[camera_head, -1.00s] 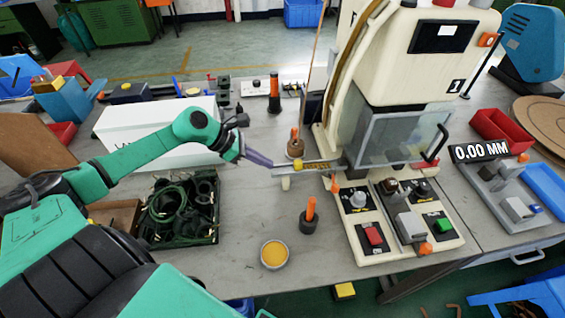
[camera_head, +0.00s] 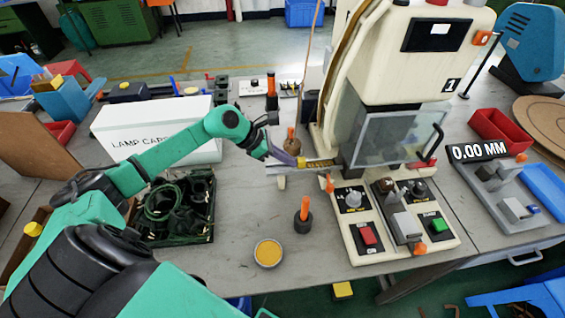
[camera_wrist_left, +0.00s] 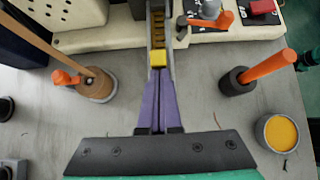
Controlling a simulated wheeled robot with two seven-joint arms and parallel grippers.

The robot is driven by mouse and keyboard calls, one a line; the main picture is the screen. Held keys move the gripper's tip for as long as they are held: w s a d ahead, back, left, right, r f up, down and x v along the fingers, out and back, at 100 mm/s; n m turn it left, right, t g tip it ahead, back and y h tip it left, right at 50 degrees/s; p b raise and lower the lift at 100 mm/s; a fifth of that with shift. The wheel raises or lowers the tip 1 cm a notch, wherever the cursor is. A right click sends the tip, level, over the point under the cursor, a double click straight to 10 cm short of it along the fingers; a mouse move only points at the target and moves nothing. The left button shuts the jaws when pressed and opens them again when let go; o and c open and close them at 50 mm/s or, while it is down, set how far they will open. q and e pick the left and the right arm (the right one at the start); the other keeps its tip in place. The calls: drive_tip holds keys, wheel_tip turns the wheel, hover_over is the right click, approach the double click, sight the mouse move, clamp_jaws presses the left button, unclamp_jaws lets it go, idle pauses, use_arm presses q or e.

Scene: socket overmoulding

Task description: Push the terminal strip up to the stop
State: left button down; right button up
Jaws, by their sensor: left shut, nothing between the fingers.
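The terminal strip (camera_head: 320,163) is a row of gold-coloured pieces in a narrow metal rail running into the cream machine. It also shows in the left wrist view (camera_wrist_left: 158,30). A yellow block (camera_wrist_left: 158,58) sits in the rail at its near end. My left gripper (camera_wrist_left: 159,76) has its purple fingers shut and empty, pointing along the rail. Its tips are right behind the yellow block and look close to touching it; actual contact is unclear. In the head view the left gripper (camera_head: 294,161) is at the rail's left part. The strip's far end and the stop are hidden.
A brown pot with an orange handle (camera_wrist_left: 97,85) and a dark one (camera_head: 303,221) stand on either side of the rail. A cup of yellow stuff (camera_head: 268,253), a tray of black parts (camera_head: 212,238) and a white lamp-caps box (camera_head: 125,143) are nearby. A clear guard (camera_head: 392,140) fronts the machine.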

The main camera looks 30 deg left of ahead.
use_arm(q)
drive_tip(key=shift+d, duration=0.2)
drive_tip(key=shift+s+r, duration=0.1)
drive_tip(key=shift+a, duration=0.1)
drive_tip(key=shift+a, duration=0.1)
drive_tip(key=b+v, duration=0.1)
drive_tip(key=v, duration=0.3)
drive_tip(key=shift+s+a, duration=0.1)
drive_tip(key=shift+a, duration=0.05)
drive_tip(key=v, duration=1)
drive_tip(key=shift+r, duration=0.1)
